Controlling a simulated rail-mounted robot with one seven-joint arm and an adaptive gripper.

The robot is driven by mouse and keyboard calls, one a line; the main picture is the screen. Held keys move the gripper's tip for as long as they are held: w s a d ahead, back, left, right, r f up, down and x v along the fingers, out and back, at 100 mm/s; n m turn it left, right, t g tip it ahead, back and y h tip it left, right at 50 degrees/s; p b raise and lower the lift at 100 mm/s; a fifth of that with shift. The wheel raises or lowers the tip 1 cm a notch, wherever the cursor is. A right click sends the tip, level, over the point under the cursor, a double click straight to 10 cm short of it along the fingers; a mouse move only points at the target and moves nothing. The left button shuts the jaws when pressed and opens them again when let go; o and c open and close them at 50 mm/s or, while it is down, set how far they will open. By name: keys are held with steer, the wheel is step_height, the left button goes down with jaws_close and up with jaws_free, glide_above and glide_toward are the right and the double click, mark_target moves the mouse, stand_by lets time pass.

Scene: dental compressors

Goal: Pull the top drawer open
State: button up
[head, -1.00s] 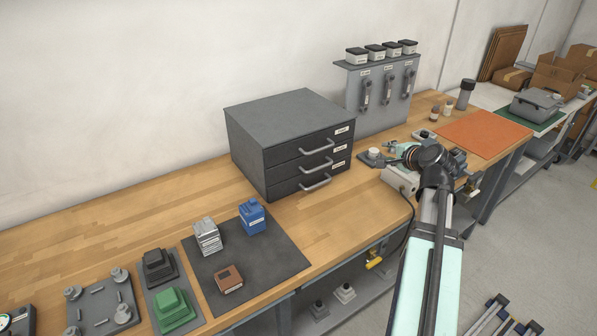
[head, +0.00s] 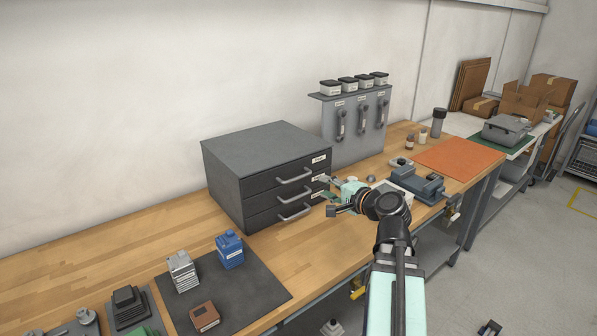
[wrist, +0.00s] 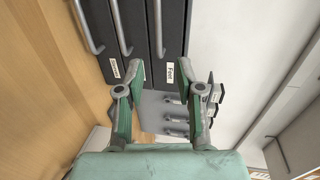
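A dark grey cabinet (head: 250,150) with three drawers stands on the workbench, and all its drawers look shut. The top drawer (head: 262,182) has a light bar handle (head: 295,177) and a white label at its right end. In the wrist view the drawers appear sideways; the top drawer (wrist: 173,35) is the rightmost, with its handle (wrist: 157,28) near the top edge. My gripper (head: 327,194) is at the right end of the drawer fronts. In the wrist view my gripper (wrist: 160,74) is open and empty, its fingers apart, with the handle beyond the fingertips.
A grey panel (head: 352,120) with several handled fittings stands behind, right of the cabinet. A blue container (head: 230,250) and a brown box (head: 204,316) sit on a dark mat (head: 255,292) in front. An orange mat (head: 462,158) lies to the right.

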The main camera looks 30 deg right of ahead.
mark_target(299, 177)
steer(key=shift+p+x, duration=0.95)
steer(key=shift+p, duration=2.65)
steer(key=shift+w+a+r+p, duration=0.1)
steer(key=shift+w+r+p, duration=0.1)
steer(key=shift+p, duration=0.3)
steer(key=p+x, duration=0.1)
steer(key=x, duration=0.3)
steer(key=p+x, duration=0.1)
steer(key=x, duration=0.6)
steer(key=shift+w+a+f+p, duration=0.1)
steer(key=shift+w+f+p, duration=0.15)
steer(key=shift+f+p, duration=0.15)
jaws_close()
